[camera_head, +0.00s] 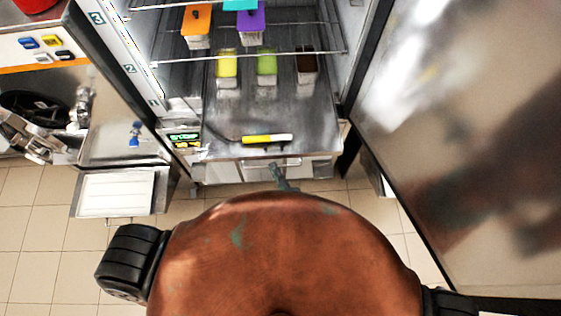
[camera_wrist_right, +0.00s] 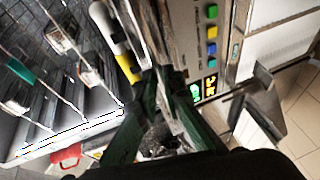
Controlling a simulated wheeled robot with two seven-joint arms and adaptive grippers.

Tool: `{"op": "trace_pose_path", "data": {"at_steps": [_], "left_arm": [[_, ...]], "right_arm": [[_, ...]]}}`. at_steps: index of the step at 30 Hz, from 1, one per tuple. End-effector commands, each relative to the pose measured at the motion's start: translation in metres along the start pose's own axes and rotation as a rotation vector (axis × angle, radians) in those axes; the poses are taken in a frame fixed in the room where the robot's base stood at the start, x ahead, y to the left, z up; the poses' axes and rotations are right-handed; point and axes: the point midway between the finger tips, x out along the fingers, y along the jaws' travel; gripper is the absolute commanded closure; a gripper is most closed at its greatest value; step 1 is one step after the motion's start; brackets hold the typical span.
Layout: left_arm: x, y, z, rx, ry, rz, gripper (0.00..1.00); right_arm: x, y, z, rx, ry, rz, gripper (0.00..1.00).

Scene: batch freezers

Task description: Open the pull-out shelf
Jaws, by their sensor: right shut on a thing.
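A steel shelf front (camera_head: 235,172) sits low in the open cabinet, with a small metal handle (camera_head: 262,163) at its middle. I take it as the pull-out shelf; it looks pushed in, level with the cabinet front. My right gripper (camera_head: 283,179) is at this front, just right of the handle, partly hidden by my own body. In the right wrist view its green fingers (camera_wrist_right: 160,125) are closed around a grey metal piece, apparently the handle. The exact contact is dark and hard to see. My left gripper is not in view.
A yellow-and-white bar (camera_head: 267,138) lies just above the front. The large cabinet door (camera_head: 455,130) stands open at right. A white tray shelf (camera_head: 115,195) juts out at left. Tiled floor (camera_head: 38,245) is clear at left.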

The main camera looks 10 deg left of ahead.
Motion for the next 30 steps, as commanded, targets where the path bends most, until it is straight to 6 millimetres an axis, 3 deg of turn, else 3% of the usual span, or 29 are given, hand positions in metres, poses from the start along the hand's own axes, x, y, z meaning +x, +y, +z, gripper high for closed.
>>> {"op": "trace_pose_path", "data": {"at_steps": [12, 13, 15, 23, 30], "left_arm": [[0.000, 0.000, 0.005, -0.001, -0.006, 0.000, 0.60], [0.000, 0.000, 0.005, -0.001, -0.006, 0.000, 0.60], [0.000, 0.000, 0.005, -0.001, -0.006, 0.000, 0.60], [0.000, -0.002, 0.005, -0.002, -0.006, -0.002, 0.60], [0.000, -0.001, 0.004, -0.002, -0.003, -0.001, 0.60]], "right_arm": [[-0.002, 0.001, -0.002, -0.001, 0.004, 0.002, 1.00], [-0.002, 0.001, -0.002, -0.001, 0.004, 0.002, 0.90], [-0.002, 0.001, -0.002, -0.001, 0.003, 0.002, 0.85], [-0.002, 0.000, -0.002, -0.001, 0.003, 0.001, 0.84], [-0.025, -0.002, -0.001, 0.001, 0.001, -0.002, 0.84]]}}
